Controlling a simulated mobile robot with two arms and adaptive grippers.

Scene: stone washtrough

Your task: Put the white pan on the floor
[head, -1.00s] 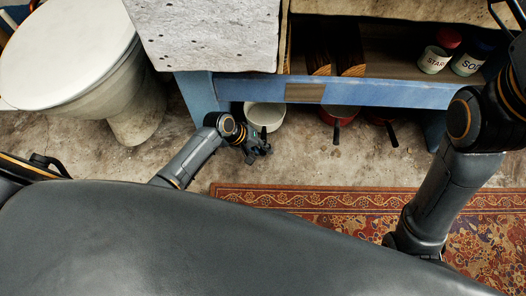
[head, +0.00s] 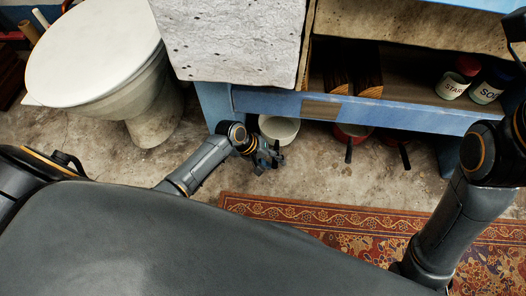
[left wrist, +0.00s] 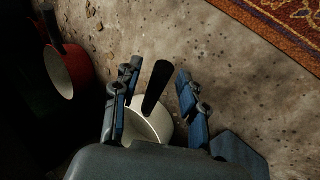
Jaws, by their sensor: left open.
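The white pan (head: 279,129) shows below the blue front rail of the bench, partly hidden by the rail. I cannot tell whether it rests on the floor or on something low. In the left wrist view the pan (left wrist: 150,122) has a pale bowl and a black handle pointing up the picture. My left gripper (head: 272,158) is open just in front of the pan. In the left wrist view its two fingers (left wrist: 158,92) stand on either side of the handle, with visible gaps. Part of the bowl is hidden behind the gripper. My right arm shows at the right, but its gripper is out of view.
A red pan (head: 350,130) and another red pan hang or stand to the right under the blue bench (head: 400,116). Jars (head: 452,87) and logs sit on its shelf. A patterned rug (head: 330,220) covers the floor in front.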

